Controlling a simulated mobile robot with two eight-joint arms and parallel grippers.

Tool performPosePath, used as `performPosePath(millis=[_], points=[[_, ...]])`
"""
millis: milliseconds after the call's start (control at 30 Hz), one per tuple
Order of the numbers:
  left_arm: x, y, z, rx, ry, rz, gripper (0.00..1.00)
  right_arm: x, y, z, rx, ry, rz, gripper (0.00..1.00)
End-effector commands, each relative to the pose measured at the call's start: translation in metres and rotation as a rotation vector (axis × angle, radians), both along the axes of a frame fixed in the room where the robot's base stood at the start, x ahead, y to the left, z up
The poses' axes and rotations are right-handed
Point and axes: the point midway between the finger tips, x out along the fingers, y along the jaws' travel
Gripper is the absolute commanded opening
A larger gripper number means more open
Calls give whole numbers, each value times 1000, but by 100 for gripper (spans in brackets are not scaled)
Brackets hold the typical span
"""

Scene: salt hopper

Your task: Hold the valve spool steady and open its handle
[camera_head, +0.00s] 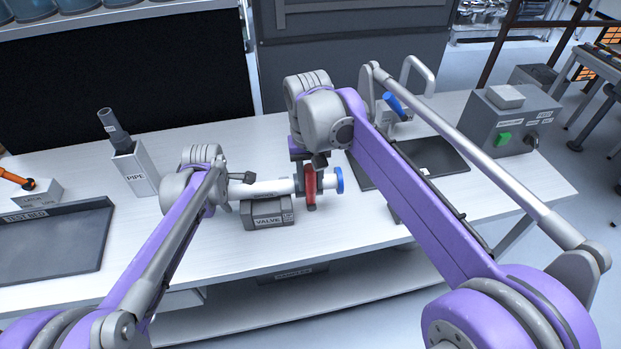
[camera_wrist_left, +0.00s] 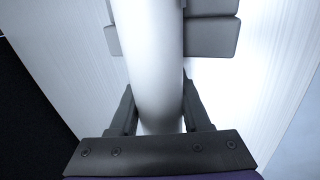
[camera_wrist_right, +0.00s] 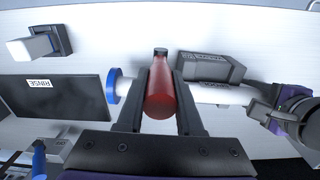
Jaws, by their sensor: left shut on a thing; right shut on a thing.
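The valve spool (camera_head: 268,189) is a white pipe with a blue end (camera_head: 340,180), lying level over a dark grey block labelled VALVE (camera_head: 268,212). Its red handle (camera_head: 310,188) sits near the blue end and runs crosswise to the pipe in the right wrist view (camera_wrist_right: 160,92). My left gripper (camera_head: 240,186) is shut around the left part of the pipe; the left wrist view shows the white pipe (camera_wrist_left: 150,50) between both fingers. My right gripper (camera_head: 311,163) is over the handle from above and shut on it, with a finger on each side.
A PIPE holder (camera_head: 138,175) with a grey tube stands at the left. A TEST BED tray (camera_head: 55,243) lies at far left. A dark tray labelled RINSE (camera_wrist_right: 62,98) lies beyond the blue end. A box with a green button (camera_head: 505,125) stands at the right. The front tabletop is bare.

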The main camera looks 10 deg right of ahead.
Motion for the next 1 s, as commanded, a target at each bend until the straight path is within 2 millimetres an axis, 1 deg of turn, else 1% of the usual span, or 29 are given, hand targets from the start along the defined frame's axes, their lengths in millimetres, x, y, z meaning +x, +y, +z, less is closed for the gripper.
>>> performPosePath(millis=[267,467,667,1000], points=[[0,0,0,1,-1,-1,0,0,-1,0,4,1,0,0],[0,0,0,1,-1,0,0,-1,-7,-1,58,-1,-3,0],[0,0,0,0,-1,1,0,-2,-20,-2,184,-12,-7,0],[0,1,0,1,-1,1,0,-4,-46,-11,496,-41,-7,0]])
